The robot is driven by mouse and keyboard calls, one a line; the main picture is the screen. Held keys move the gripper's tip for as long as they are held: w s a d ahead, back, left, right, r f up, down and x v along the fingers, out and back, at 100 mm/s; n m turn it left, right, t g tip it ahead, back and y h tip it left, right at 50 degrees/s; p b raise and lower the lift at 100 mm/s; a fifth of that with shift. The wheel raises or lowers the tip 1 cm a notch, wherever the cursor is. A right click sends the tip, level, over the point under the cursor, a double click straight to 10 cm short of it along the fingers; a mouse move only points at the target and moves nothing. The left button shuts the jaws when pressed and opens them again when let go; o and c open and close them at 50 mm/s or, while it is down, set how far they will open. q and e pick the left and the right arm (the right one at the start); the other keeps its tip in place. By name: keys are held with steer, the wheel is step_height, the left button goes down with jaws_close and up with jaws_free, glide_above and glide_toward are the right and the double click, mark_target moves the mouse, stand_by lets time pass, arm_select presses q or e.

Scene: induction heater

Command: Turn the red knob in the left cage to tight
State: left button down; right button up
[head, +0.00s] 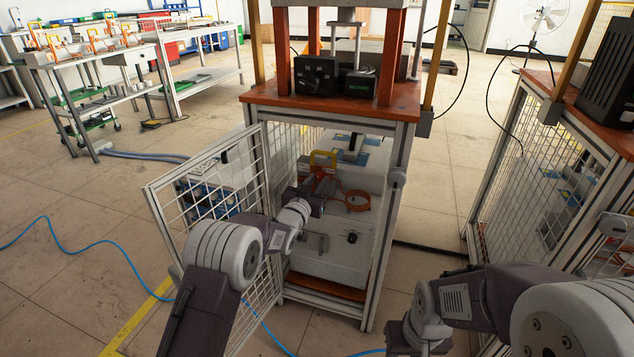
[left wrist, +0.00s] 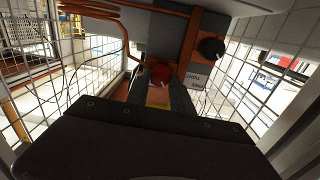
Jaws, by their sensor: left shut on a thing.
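The left cage (head: 399,150) stands at the middle of the head view with its mesh door (head: 205,190) swung open to the left. My left arm reaches through the doorway, and its gripper (head: 318,197) is inside, in front of the machine. In the left wrist view the red knob (left wrist: 159,75) sits between the fingertips of my left gripper (left wrist: 158,92), which is shut on it. The fingers hide part of the knob, and its turn position cannot be read. My right gripper (head: 412,343) is low in the head view, outside the cage; its fingers are unclear.
Inside the cage are an orange coil (head: 357,200), a yellow handle (head: 323,160) and a pale machine box (head: 335,258). A black knob (left wrist: 210,48) is right of the red one. A second cage (head: 545,150) stands at right. A blue hose (head: 95,232) crosses the floor.

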arm_select(q)
steer(key=m, duration=0.3)
steer(key=shift+m+p, duration=0.3)
steer(key=m, duration=0.4)
steer(key=shift+d+m, duration=0.1)
steer(key=shift+m, duration=0.2)
steer(key=m, duration=0.4)
steer(key=shift+s+d+f+m+y+p, duration=0.1)
steer(key=shift+m+y+p, duration=0.1)
steer(key=shift+m, duration=0.7)
steer(key=shift+f+m+y+p, duration=0.1)
steer(key=shift+m+y, duration=0.1)
steer(key=shift+m, duration=0.7)
steer(key=c, duration=1.1)
jaws_free()
steer(key=shift+r, duration=0.1)
